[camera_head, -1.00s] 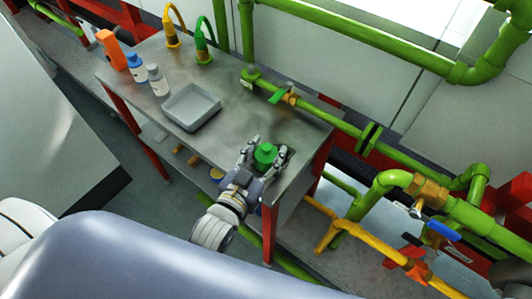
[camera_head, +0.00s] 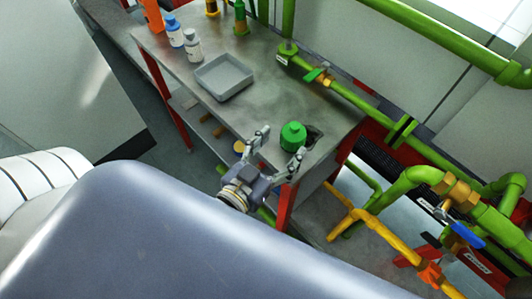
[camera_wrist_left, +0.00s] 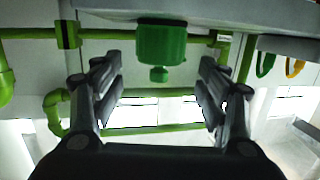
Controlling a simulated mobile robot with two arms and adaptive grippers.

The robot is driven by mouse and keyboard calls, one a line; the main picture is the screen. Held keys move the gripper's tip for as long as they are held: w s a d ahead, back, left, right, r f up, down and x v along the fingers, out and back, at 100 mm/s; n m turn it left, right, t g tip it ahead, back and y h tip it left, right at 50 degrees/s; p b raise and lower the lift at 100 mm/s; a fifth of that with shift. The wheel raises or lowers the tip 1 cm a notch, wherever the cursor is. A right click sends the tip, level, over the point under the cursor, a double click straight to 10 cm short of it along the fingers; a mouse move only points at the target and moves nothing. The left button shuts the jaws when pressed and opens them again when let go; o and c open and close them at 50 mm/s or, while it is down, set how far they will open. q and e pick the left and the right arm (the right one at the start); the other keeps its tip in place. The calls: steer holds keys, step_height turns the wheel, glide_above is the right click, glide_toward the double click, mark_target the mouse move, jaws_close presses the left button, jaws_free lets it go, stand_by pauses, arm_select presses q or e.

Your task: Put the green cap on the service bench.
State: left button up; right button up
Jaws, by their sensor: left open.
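The green cap (camera_head: 293,136) stands upright on the service bench (camera_head: 262,108), near its front right corner. It has a small knob on top. My left gripper (camera_head: 280,148) is open, with its two fingers pointing at the cap from the front edge. The cap is just beyond the fingertips, and I see no finger touching it. In the left wrist view, which shows the bench upside down, the cap (camera_wrist_left: 160,45) is centred ahead of the open fingers (camera_wrist_left: 160,66), with clear space between. My right gripper is not in view.
A grey tray (camera_head: 224,77) lies on the bench, with bottles (camera_head: 192,45) behind it to the left. A dark square patch (camera_head: 313,136) is beside the cap. Green pipes (camera_head: 365,105) with a valve run along the back edge. Yellow pipes (camera_head: 372,228) are at the right.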

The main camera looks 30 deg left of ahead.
arm_select(q)
steer(key=shift+b+v, duration=0.35)
steer(key=shift+v, duration=2.4)
